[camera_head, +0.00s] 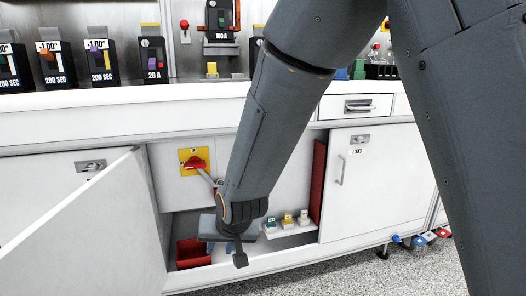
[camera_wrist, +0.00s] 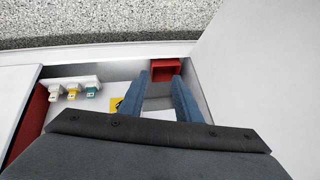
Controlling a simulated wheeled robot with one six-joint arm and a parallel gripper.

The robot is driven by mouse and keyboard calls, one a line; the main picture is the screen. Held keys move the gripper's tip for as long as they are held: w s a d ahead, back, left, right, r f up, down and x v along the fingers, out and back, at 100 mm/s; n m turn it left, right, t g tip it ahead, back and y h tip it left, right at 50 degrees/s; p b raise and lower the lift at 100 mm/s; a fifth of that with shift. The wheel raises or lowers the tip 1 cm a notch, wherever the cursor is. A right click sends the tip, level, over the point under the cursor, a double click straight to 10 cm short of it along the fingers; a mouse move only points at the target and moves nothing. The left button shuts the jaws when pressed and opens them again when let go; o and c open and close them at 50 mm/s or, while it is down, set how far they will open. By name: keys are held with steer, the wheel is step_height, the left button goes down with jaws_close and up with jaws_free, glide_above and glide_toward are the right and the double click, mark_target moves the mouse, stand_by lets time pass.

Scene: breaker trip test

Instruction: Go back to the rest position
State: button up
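My gripper (camera_head: 229,240) reaches down into the open cabinet bay in the head view, in front of its interior. In the wrist view its two blue fingers (camera_wrist: 160,84) stand apart with nothing held between them. A red bin (camera_head: 192,253) sits on the cabinet floor left of my gripper. In the wrist view the bin (camera_wrist: 168,71) shows beyond and between the fingertips. A white rack (camera_head: 290,230) with white, yellow and teal plugs is to the right of my gripper; it also shows in the wrist view (camera_wrist: 88,80). My arm hides part of the bay.
An open white cabinet door (camera_head: 85,235) stands at the left. A red-handled switch on a yellow plate (camera_head: 194,161) is above the bay. A white counter (camera_head: 120,98) with several breaker devices runs above. A closed door (camera_head: 370,180) is at the right.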

steer(key=s+d+r+n+g+h, duration=0.1)
steer(key=s+d+r+n+g, duration=0.15)
steer(key=s, duration=0.55)
steer(key=s+d+r+n+g+h, duration=0.1)
steer(key=s+d, duration=0.3)
steer(key=s, duration=0.4)
steer(key=s+d+r+n+g, duration=0.1)
steer(key=s+d+r+g, duration=0.15)
steer(key=s, duration=0.65)
steer(key=d+r+m+p, duration=0.3)
steer(key=d+r+p, duration=0.7)
steer(key=r+p, duration=0.3)
steer(key=d+r+m+h+p, duration=0.1)
steer(key=d+r+m+p, duration=0.2)
steer(key=d+r+p, duration=0.8)
step_height(320, 180, up, 2)
steer(key=p, duration=0.6)
steer(key=shift+w+d+t, duration=0.2)
steer(key=shift+w+t, duration=0.05)
steer(key=shift+t, duration=0.05)
steer(key=shift+m, duration=0.25)
